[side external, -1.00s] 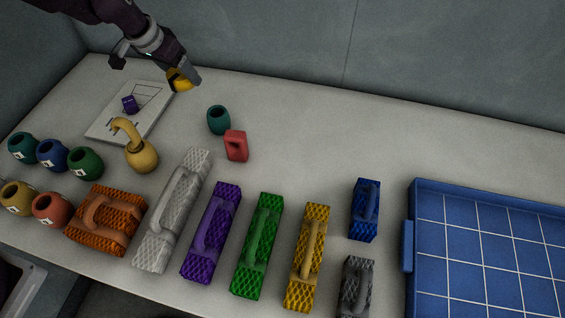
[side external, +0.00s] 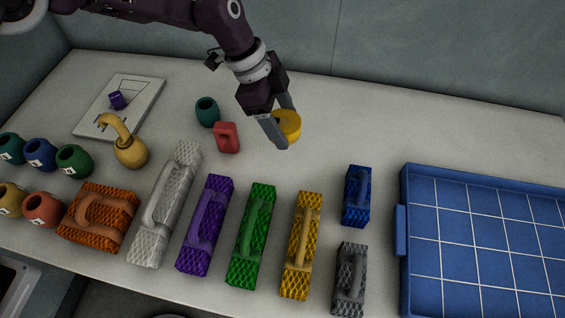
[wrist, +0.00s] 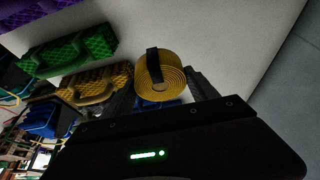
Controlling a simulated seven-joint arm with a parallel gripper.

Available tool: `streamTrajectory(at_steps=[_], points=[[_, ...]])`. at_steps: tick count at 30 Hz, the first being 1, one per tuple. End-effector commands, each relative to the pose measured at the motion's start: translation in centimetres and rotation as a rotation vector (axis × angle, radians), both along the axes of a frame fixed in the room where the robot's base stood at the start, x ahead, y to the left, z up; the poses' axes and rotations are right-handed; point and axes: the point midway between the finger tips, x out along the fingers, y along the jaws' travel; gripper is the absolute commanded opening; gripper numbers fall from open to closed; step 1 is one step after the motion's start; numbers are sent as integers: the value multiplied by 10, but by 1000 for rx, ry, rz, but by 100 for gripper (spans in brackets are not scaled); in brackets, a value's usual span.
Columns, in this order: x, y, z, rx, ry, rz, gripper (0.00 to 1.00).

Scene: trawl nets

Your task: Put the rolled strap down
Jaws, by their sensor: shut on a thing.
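The rolled strap (side external: 288,124) is a yellow coil. In the wrist view the rolled strap (wrist: 160,78) shows its spiral end and a black band across it. My gripper (side external: 283,128) is shut on it and holds it over the back middle of the table. In the wrist view the fingers of my gripper (wrist: 163,92) stand on either side of the coil. I cannot tell exactly how high it is above the table.
Several netting bundles with handles, such as the green one (side external: 252,235), line the front. A red block (side external: 227,138) and teal pot (side external: 207,111) stand left of my gripper. A blue gridded tray (side external: 404,270) is at right. The table (side external: 400,130) behind the blue bundle (side external: 357,196) is clear.

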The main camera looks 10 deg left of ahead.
Motion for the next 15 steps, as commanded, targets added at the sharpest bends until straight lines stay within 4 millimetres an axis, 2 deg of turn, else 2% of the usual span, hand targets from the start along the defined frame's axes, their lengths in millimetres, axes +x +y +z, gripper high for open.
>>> streamTrajectory(at_steps=[1,5,12,15], points=[[0,0,-10,1,4,1,18],[0,0,-24,1,2,2,18],[0,1,-77,1,2,4,18],[1,0,-89,0,1,4,18]])
